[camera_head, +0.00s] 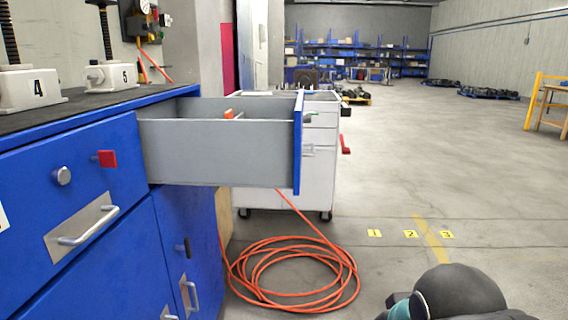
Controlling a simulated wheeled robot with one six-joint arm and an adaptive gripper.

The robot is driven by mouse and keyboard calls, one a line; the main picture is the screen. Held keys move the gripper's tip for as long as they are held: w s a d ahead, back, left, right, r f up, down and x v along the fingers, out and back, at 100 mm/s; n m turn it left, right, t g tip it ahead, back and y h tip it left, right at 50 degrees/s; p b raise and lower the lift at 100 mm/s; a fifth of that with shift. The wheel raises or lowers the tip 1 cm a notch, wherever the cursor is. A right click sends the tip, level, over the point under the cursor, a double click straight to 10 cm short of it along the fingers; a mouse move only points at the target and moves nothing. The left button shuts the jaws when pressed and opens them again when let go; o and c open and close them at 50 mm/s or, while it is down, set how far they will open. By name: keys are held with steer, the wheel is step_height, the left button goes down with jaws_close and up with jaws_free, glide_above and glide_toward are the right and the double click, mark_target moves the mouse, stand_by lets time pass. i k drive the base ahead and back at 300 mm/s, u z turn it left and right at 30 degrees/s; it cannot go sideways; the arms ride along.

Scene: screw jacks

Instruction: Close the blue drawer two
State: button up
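A blue drawer stands pulled out of the blue workbench on the left, its grey side wall (215,152) showing and its blue front panel (298,143) seen nearly edge-on. An orange object (229,114) shows inside it. Another blue drawer (120,150) in the workbench, with a silver handle (88,227), looks shut. No number can be read on the open drawer. My gripper is not in view; only a dark rounded part of my arm shows at the bottom right.
A white tool cart (282,201) stands behind the open drawer. A coiled orange hose (292,272) lies on the floor below it. Screw jacks marked 4 (37,88) and 5 (125,74) stand on the bench top.

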mark_target(185, 140)
steer(key=u, duration=0.05)
steer(key=k, duration=0.5)
steer(key=z, duration=1.65)
steer(key=i, duration=1.05)
steer(key=u, duration=2.45)
